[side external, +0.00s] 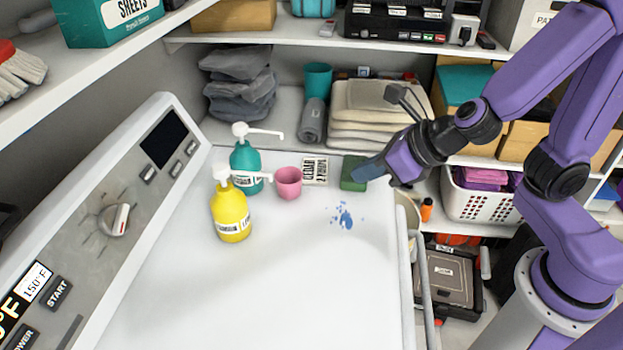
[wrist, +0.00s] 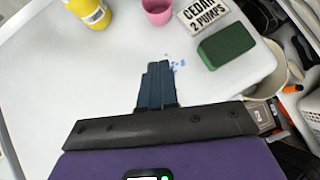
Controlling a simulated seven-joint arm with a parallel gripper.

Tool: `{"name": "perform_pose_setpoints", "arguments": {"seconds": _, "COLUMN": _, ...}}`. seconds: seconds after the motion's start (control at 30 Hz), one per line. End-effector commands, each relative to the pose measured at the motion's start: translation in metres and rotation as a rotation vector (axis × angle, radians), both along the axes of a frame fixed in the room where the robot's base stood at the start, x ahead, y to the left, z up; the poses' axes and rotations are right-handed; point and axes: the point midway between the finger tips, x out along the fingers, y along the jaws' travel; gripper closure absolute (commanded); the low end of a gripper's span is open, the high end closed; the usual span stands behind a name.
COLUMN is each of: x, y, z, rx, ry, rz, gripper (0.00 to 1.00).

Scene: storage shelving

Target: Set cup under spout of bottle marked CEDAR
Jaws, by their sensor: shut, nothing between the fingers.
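A pink cup (side external: 288,182) stands upright on the white top, right of the two pump bottles; it also shows at the top of the wrist view (wrist: 157,11). The yellow bottle (side external: 230,215) has a white spout pointing right, its tip close to the cup's left side in the picture. The teal bottle (side external: 245,163) stands behind it, its spout also pointing right. I cannot read either bottle label surely. A card (wrist: 208,16) reads "CEDAR 2 PUMPS". My gripper (side external: 360,178) is shut and empty, right of the cup and apart from it; its fingers show in the wrist view (wrist: 158,66).
A green sponge-like block (wrist: 225,46) lies right of the card, near my fingers in the side view. Blue spots (side external: 343,217) mark the white top (side external: 290,290), whose front is clear. A sloped control panel (side external: 120,205) bounds the left; shelves stand behind.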

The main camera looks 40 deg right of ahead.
Motion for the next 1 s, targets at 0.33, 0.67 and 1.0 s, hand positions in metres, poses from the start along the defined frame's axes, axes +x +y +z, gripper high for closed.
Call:
{"name": "perform_pose_setpoints", "arguments": {"seconds": 0.33, "x": 0.012, "y": 0.005, "z": -0.013, "rx": -0.005, "ry": -0.002, "rz": -0.001, "gripper": 1.00}}
{"name": "perform_pose_setpoints", "arguments": {"seconds": 0.67, "x": 0.031, "y": 0.012, "z": -0.034, "rx": -0.005, "ry": 0.000, "rz": 0.001, "gripper": 1.00}}
{"name": "perform_pose_setpoints", "arguments": {"seconds": 1.0, "x": 0.053, "y": 0.022, "z": -0.059, "rx": -0.003, "ry": 0.001, "rz": 0.001, "gripper": 1.00}}
